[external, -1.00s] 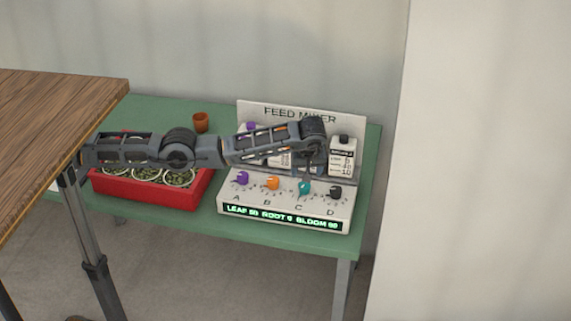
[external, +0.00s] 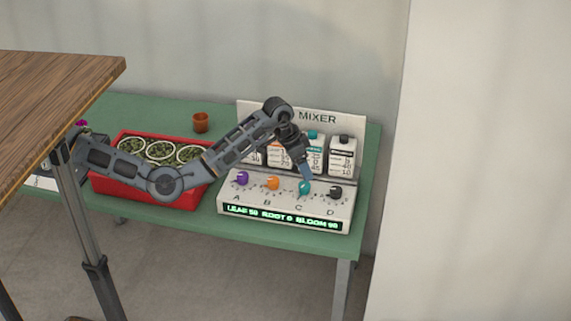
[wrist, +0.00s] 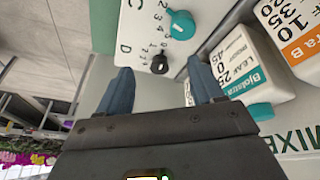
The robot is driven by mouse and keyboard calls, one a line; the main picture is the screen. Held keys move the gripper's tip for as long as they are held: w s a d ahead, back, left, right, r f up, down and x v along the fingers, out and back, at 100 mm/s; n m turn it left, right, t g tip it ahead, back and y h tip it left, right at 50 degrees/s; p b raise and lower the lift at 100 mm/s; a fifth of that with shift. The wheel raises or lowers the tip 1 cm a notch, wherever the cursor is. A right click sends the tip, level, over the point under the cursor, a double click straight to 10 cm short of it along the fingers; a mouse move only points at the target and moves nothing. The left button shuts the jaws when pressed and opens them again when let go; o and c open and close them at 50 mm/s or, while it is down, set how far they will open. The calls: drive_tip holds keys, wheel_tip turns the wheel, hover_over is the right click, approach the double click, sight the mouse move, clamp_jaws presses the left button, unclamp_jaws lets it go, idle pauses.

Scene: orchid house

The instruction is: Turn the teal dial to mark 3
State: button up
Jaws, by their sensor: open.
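The teal dial (external: 305,188), labelled C, is on the sloping front of the white feed mixer (external: 228,199). It also shows in the wrist view (wrist: 181,24), with a small white pointer line and printed numbers beside it; the exact mark is too small to tell. My gripper (external: 307,176) reaches down from the upper left, its tip close above the teal dial. In the wrist view my gripper (wrist: 162,84) is open and empty. The teal dial lies beyond the fingertips, not between them. Whether anything touches is unclear.
The black dial D (external: 336,193) is close at the right, the orange dial B (external: 272,183) and purple dial A (external: 241,178) at the left. Bottles, including a black-capped one (external: 342,158), stand behind. A red crate (external: 146,193) with pots sits left.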

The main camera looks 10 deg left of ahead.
sight(304, 184)
drive_tip(key=shift+w+a+f+m+p, duration=0.15)
drive_tip(key=shift+w+f+m, duration=0.35)
drive_tip(key=shift+f, duration=0.95)
drive_tip(key=shift+w+a+f+m+p, duration=0.1)
drive_tip(key=shift+w+f+m, duration=0.35)
drive_tip(key=shift+f, duration=0.95)
drive_tip(key=shift+w+a+f+m+p, duration=0.2)
drive_tip(key=shift+w+f, duration=0.5)
drive_tip(key=shift+f, duration=0.75)
drive_tip(key=shift+r, duration=0.1)
drive_tip(key=c, duration=1)
